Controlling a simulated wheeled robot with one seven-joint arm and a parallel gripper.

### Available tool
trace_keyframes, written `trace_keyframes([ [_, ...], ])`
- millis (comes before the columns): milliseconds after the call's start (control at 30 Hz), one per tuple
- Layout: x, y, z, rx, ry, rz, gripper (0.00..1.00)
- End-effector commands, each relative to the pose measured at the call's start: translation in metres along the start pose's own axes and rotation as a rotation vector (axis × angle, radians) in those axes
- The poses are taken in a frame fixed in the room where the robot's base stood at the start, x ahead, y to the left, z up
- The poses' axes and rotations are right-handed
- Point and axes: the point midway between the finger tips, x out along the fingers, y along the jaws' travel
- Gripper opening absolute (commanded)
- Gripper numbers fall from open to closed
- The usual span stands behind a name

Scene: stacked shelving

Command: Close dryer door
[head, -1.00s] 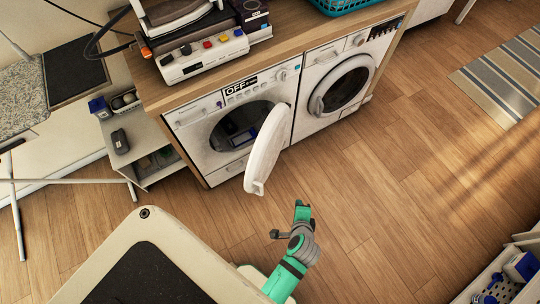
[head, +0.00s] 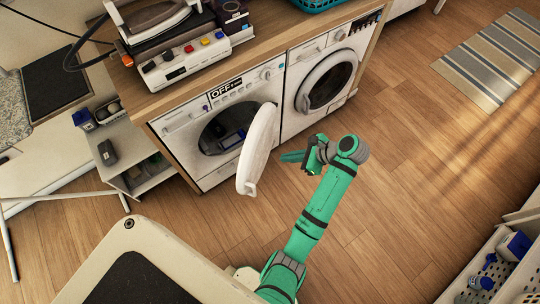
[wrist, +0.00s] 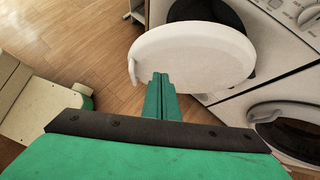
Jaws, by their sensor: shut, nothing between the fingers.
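The dryer (head: 222,167) is the left white machine under the wooden counter, with "OFF" on its panel. Its round white door (head: 258,150) stands wide open, swung out from the right side of the dark drum opening (head: 228,128). My gripper (head: 286,157) is shut and empty, just right of the door in the head view, on its outer side. In the wrist view the shut green fingers (wrist: 161,80) point at the door (wrist: 195,58) and overlap its lower edge. I cannot tell whether they touch it.
A second white machine (head: 318,90) with a closed round door stands to the right. The counter (head: 150,100) above holds an iron and a control box (head: 184,62). A small shelf unit (head: 150,175) stands left. A crate (head: 505,265) is at lower right. The wooden floor between is clear.

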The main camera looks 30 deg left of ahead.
Motion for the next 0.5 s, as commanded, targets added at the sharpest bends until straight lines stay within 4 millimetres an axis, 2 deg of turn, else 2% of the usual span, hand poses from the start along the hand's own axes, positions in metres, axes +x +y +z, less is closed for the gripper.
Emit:
trace_keyframes([
  [167,0.024,0.002,0.000,0.000,0.001,0.005,0.00],
  [500,0.087,0.001,-0.001,0.000,0.001,0.003,0.00],
])
